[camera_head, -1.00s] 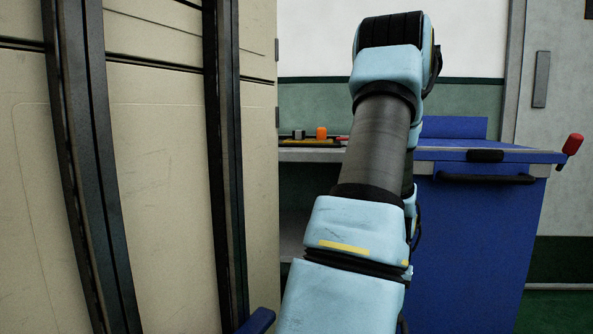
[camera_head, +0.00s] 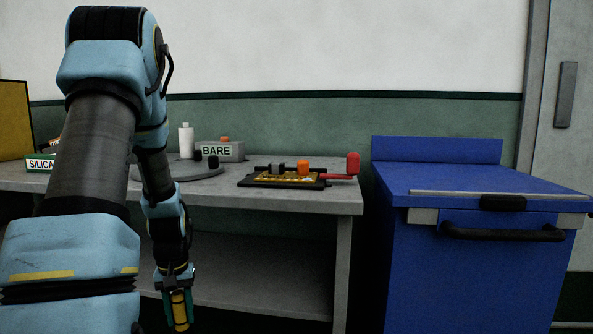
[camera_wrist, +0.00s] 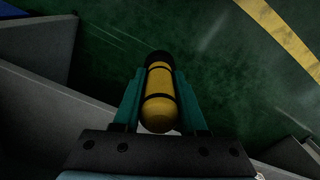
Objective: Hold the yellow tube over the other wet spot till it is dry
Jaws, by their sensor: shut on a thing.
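My gripper (camera_head: 178,300) is shut on the yellow tube (camera_head: 180,311), which has black bands, and holds it low in front of the grey bench. In the wrist view the yellow tube (camera_wrist: 159,100) lies between the two green fingers of my gripper (camera_wrist: 158,95), with its dark end pointing over the green floor. A dark board fixture (camera_head: 283,181) with a yellow-marked face, an orange block (camera_head: 304,165) and a red-ended handle (camera_head: 352,165) is on the bench's right part. I cannot make out a wet spot in either view.
A blue cabinet (camera_head: 470,270) stands to the right, across a narrow gap. Its top is clear.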

